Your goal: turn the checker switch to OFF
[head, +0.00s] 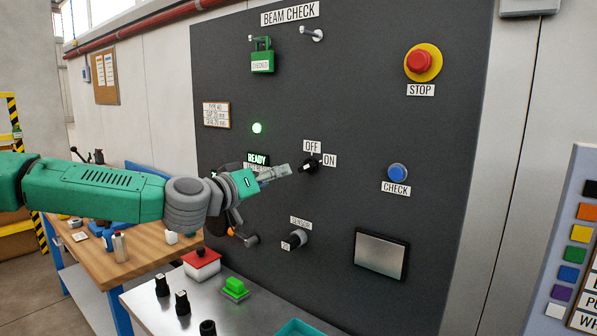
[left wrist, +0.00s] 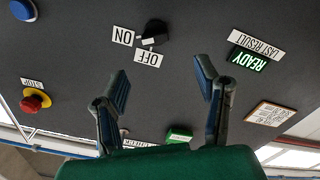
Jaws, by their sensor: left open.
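The checker switch is a black rotary knob (head: 311,163) on the dark panel, with an OFF label (head: 312,147) above it and an ON label (head: 330,160) to its right. It also shows in the left wrist view (left wrist: 153,32), which is turned upside down. I cannot tell for sure which label the knob points at. My left gripper (head: 285,171) is just left of the knob in the head view. In the left wrist view its two fingers (left wrist: 160,80) are spread apart, with nothing between them, and the knob lies beyond the tips. My right gripper is not in view.
The panel carries a red STOP button (head: 419,62), a blue CHECK button (head: 397,173), a sensor knob (head: 294,240) and a lit green lamp (head: 257,128). A green READY sign (head: 257,159) is close to my left gripper. A bench with small controls stands below.

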